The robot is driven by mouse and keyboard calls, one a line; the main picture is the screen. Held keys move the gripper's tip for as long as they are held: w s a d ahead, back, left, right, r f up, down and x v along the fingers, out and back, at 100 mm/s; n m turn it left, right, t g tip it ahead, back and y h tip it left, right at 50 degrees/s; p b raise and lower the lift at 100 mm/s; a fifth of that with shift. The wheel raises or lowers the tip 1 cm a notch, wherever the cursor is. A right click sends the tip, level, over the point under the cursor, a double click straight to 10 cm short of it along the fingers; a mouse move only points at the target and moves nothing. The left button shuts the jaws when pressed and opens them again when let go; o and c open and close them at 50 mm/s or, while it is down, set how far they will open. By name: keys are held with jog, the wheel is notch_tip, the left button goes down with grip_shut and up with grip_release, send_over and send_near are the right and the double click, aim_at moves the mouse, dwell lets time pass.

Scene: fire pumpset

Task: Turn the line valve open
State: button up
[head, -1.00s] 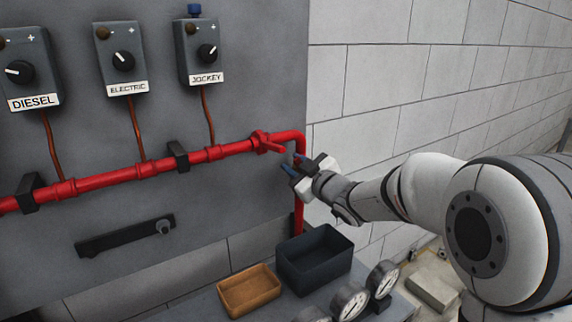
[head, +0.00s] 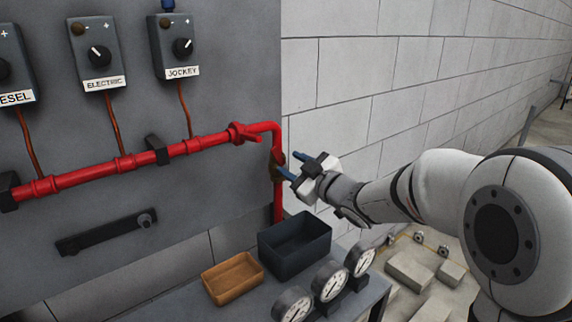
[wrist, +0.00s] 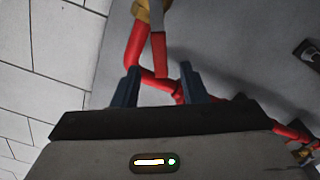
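A brass valve body (head: 277,166) sits on the upright part of the red pipe, just below the elbow. In the wrist view the brass body (wrist: 148,10) is at the top edge, partly cut off. A red and grey lever (wrist: 158,50) runs from it towards the elbow. My gripper (head: 288,164) is open and empty, just right of the upright pipe in the head view, its blue fingers pointing at the pipe. In the wrist view the lever lies ahead, between the lines of my two fingers (wrist: 160,86). I see no contact with it.
The red pipe (head: 90,171) runs along the grey panel with a red fitting (head: 243,133) near the elbow. Control boxes (head: 175,45) hang above. A dark bin (head: 295,270), a wooden tray (head: 217,297) and gauges (head: 330,282) stand below. A block wall (head: 345,90) lies behind.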

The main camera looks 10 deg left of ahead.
jog(key=shift+a, duration=0.1)
jog(key=shift+s+a, duration=0.25)
jog(key=shift+a, duration=0.15)
jog(key=c, duration=0.3)
jog(key=a+t+p, duration=0.1)
jog(key=s+a+n+p, duration=0.1)
jog(key=a, duration=0.1)
jog(key=s+a+n+t+p, duration=0.1)
jog(key=shift+a+r+t, duration=0.15)
jog(key=shift+a+t, duration=0.15)
jog(key=shift+a, duration=0.05)
grip_shut()
jog(key=s+f+n+t+h+p, duration=0.4)
jog(key=s+f+n+t+h, duration=0.25)
jog(key=s+h, duration=0.35)
jog(key=w+r, duration=0.2)
jog(key=w, duration=0.4)
jog(key=w+r+t+p, duration=0.1)
jog(key=w+r, duration=0.1)
jog(key=w, duration=0.4)
jog(key=shift+w+r+p, duration=0.3)
jog(key=shift+w, duration=0.05)
